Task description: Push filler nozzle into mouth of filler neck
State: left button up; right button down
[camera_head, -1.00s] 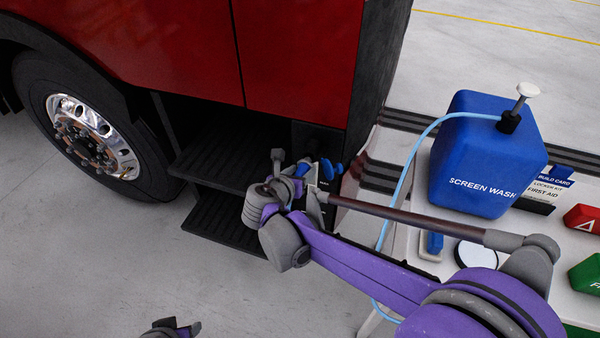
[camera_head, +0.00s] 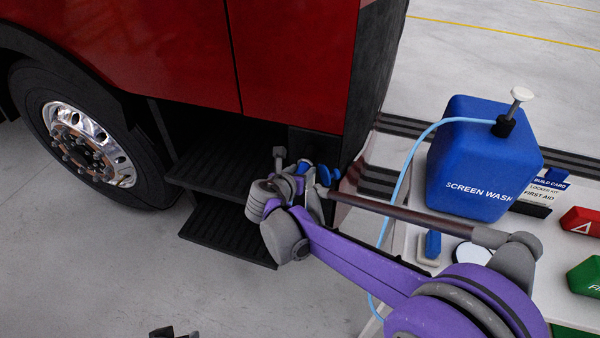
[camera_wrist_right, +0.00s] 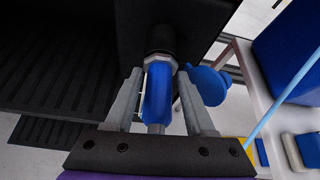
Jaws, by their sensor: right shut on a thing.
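The blue filler nozzle (camera_wrist_right: 157,92) is between the fingers of my right gripper (camera_wrist_right: 158,80), which is shut on it. Its grey collar (camera_wrist_right: 160,60) meets the black filler neck (camera_wrist_right: 161,38) in the right wrist view; the nozzle tip is hidden, so I cannot tell how deep it sits. A blue cap (camera_wrist_right: 207,85) hangs just right of the neck. In the head view my right gripper (camera_head: 311,182) is beside the truck's lower corner and largely covers the nozzle. A small part of my left gripper (camera_head: 175,332) shows at the bottom edge; its fingers are unclear.
The red truck cab (camera_head: 290,60) has black steps (camera_head: 215,165) left of my right gripper. A table at right holds a blue screen wash container (camera_head: 485,160) with a pale blue hose (camera_head: 402,190), a red box (camera_head: 582,221) and a green box (camera_head: 586,275). Floor at lower left is clear.

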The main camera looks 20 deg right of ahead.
jog(key=shift+w+d+r, duration=0.1)
jog(key=shift+w, duration=0.1)
jog(key=shift+c, duration=0.8)
grip_release()
jog(key=shift+s, duration=0.1)
jog(key=v, duration=1)
jog(key=shift+s+a+p, duration=0.2)
jog(key=shift+a+p, duration=0.05)
jog(key=shift+p, duration=0.1)
jog(key=shift+r, duration=0.1)
